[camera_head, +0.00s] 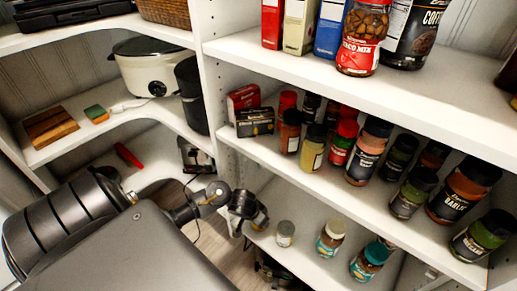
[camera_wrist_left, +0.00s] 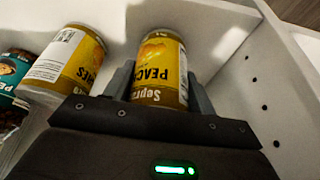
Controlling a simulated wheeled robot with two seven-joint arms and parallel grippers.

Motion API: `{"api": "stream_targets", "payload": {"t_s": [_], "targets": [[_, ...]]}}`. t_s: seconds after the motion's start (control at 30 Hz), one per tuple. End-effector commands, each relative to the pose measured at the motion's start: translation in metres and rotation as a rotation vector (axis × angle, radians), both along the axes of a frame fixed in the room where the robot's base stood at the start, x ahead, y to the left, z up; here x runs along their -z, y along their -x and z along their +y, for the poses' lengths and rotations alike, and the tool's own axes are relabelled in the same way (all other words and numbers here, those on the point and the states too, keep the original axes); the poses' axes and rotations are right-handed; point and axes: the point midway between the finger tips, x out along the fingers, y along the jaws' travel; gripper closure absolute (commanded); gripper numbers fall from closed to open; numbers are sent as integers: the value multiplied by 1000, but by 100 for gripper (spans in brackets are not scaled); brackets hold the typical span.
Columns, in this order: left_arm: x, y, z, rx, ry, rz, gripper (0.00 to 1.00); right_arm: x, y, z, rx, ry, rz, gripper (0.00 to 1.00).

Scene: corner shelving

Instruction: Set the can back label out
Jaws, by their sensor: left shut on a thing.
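My left gripper (camera_head: 256,216) is at the front left of the lowest shelf in the head view. Its fingers are shut around a yellow can lettered "PEAC" (camera_wrist_left: 160,68) in the left wrist view, with its printed name facing the wrist camera. Whether this can touches the shelf is unclear. A second yellow can (camera_wrist_left: 72,62) is to its left, apart from it, showing a white text panel and part of the name. In the head view this second can (camera_head: 285,233) stands right of the gripper. My right gripper is not in view.
Jars with teal labels (camera_head: 368,262) stand farther right on the lowest shelf (camera_head: 305,215); one also shows in the wrist view (camera_wrist_left: 14,72). The middle shelf above holds several spice bottles (camera_head: 313,147). A white side wall (camera_wrist_left: 250,75) is close right of the held can.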

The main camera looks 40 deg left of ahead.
Motion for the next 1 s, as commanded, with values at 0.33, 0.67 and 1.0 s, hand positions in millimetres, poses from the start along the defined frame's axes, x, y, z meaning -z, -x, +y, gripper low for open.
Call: {"api": "stream_targets", "payload": {"t_s": [0.33,0.67,1.0], "targets": [[7,0,0,1,1,-1,82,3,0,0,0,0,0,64],[7,0,0,0,1,0,19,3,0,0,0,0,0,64],[7,0,0,0,0,1,19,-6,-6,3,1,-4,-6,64]]}}
